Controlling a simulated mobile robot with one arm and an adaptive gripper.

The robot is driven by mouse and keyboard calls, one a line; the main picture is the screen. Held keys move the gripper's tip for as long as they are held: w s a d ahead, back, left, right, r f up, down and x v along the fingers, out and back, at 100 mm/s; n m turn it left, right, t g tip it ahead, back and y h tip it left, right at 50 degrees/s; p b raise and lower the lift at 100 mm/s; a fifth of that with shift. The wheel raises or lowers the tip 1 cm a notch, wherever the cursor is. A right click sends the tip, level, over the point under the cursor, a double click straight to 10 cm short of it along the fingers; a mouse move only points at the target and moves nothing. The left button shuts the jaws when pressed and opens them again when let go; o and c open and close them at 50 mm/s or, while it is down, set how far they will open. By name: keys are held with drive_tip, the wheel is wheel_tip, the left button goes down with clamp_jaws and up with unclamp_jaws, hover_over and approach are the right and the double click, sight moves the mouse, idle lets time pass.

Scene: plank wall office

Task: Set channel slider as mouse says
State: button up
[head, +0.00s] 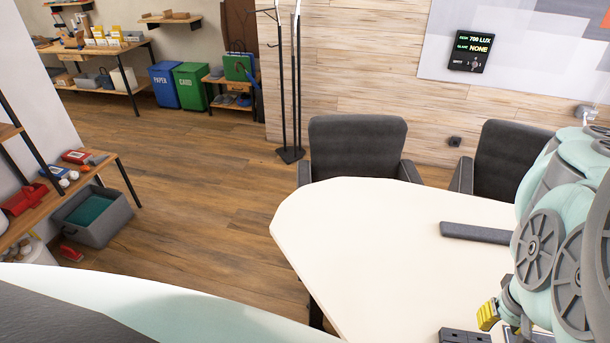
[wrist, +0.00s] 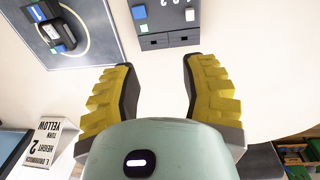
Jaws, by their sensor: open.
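My gripper (wrist: 157,70) is open and empty, its yellow-padded fingers spread over the pale tabletop. In the head view only part of my gripper (head: 488,315) shows, low on the right. A grey panel (wrist: 165,25) lies beyond the fingertips, cut by the top edge. It has a blue piece (wrist: 139,12), a white piece (wrist: 190,14), partly cut-off digits and two dark rectangles along its near side. I cannot tell which piece is the channel slider. A black device (wrist: 52,28) with blue and green parts stands on a grey mat (wrist: 95,45); I cannot tell whether it is the mouse.
In the head view a long grey bar (head: 475,233) lies on the white table (head: 370,230). Dark chairs (head: 357,150) stand behind it. A wall display (head: 470,50) reads "700 LUX" and "NONE". Floor at left is mostly clear.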

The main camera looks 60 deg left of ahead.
drive_tip(key=w+d+r+m+t+p, duration=0.1)
drive_tip(key=w+d+r+t+p, duration=0.2)
drive_tip(key=w, duration=0.5)
drive_tip(key=w+a+r+m+t+y+p, duration=0.2)
drive_tip(key=w+a+r+t+p, duration=0.1)
drive_tip(key=w+a+r+t, duration=0.2)
drive_tip(key=shift+w+a+r+m+p, duration=0.15)
drive_tip(key=shift+w+m+p, duration=0.2)
drive_tip(key=shift+w, duration=0.8)
